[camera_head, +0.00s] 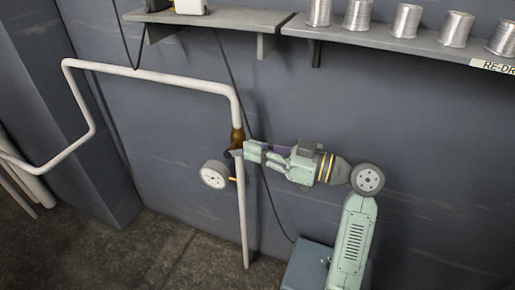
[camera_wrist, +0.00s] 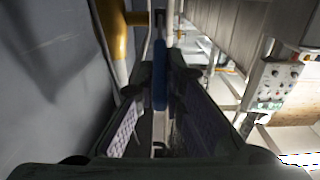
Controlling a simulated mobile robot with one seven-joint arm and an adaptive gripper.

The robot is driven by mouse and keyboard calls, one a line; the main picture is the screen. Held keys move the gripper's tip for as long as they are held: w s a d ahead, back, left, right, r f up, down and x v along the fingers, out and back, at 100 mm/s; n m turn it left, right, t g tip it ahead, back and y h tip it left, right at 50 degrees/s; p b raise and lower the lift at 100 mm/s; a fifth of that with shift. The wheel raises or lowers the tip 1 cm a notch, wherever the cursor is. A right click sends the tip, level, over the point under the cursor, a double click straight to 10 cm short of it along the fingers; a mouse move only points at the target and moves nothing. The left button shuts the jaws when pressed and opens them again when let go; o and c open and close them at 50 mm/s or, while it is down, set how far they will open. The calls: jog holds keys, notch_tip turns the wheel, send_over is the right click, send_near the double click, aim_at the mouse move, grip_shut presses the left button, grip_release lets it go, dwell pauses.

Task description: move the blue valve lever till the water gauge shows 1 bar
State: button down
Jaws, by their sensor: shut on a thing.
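My gripper (camera_head: 251,151) reaches in from the right to the brass valve (camera_head: 237,137) on the white pipe. In the wrist view its two dark fingers stand on either side of the blue lever (camera_wrist: 159,75), and it is shut on it. The lever is narrow and upright in that view; in the head view it is hidden by the fingers. The yellow-brass fitting (camera_wrist: 115,40) shows at the upper left of the wrist view. The round white gauge (camera_head: 214,175) hangs just left of the pipe below the valve; its needle is too small to read.
The white pipe (camera_head: 155,76) bends along the grey wall and drops to the floor. Two shelves (camera_head: 210,17) above carry several metal spools (camera_head: 406,21). A dark cable runs down the wall behind my gripper. A control panel (camera_wrist: 272,82) shows at right in the wrist view.

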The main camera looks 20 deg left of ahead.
dwell(0.4)
jog(key=shift+a+r+h, duration=0.2)
jog(key=shift+r+h, duration=0.15)
jog(key=shift+h, duration=0.15)
jog(key=c, duration=1.7)
grip_release()
jog(key=d, duration=0.8)
jog(key=d+r, duration=0.1)
jog(key=d, duration=0.3)
jog(key=shift+s, duration=0.2)
